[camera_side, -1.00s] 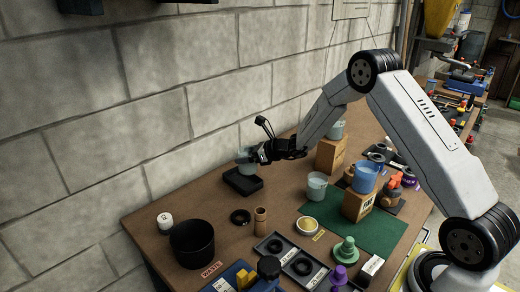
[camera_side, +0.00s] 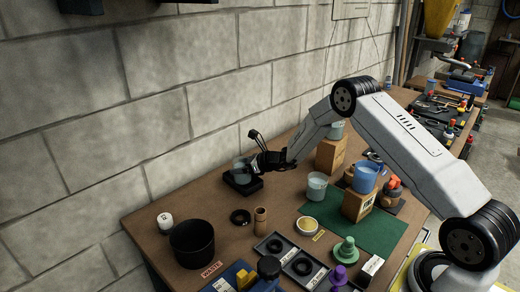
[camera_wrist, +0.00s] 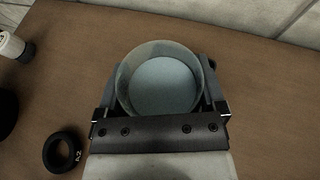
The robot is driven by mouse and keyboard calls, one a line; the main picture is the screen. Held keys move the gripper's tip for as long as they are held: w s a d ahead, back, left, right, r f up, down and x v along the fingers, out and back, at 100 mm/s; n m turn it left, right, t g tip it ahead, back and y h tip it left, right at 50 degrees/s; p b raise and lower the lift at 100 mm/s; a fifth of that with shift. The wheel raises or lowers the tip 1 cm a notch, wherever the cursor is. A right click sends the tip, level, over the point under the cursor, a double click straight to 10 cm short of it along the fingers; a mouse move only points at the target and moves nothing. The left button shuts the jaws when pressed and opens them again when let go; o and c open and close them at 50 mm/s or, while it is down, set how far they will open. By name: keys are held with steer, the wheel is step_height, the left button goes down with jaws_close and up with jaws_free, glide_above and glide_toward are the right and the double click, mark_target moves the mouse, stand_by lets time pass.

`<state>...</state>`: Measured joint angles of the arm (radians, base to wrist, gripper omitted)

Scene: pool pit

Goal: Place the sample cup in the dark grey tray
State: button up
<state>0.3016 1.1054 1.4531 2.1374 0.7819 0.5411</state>
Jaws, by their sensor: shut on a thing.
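The sample cup (camera_side: 239,172) is a translucent, pale blue-grey cup. In the wrist view the cup (camera_wrist: 165,88) is seen from above, between the two fingers, with a pale blue inside. My gripper (camera_side: 250,167) is shut on the cup; it also shows in the wrist view (camera_wrist: 162,95). I cannot tell whether the cup touches the tray floor.
A black bin (camera_side: 192,245), a white-lidded jar (camera_side: 165,220), a black ring (camera_side: 240,216) and a wooden cylinder (camera_side: 260,220) stand in front. Another clear cup (camera_side: 317,184) and a blue cup (camera_side: 364,177) are to the right. The wall (camera_side: 180,130) is close behind.

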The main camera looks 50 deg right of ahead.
steer(key=shift+f, duration=0.55)
steer(key=shift+f, duration=0.15)
steer(key=o, duration=1.1)
steer(key=shift+s+d+r, duration=0.25)
steer(key=shift+s+r, duration=0.15)
steer(key=shift+s, duration=0.1)
steer(key=shift+v, duration=5.4)
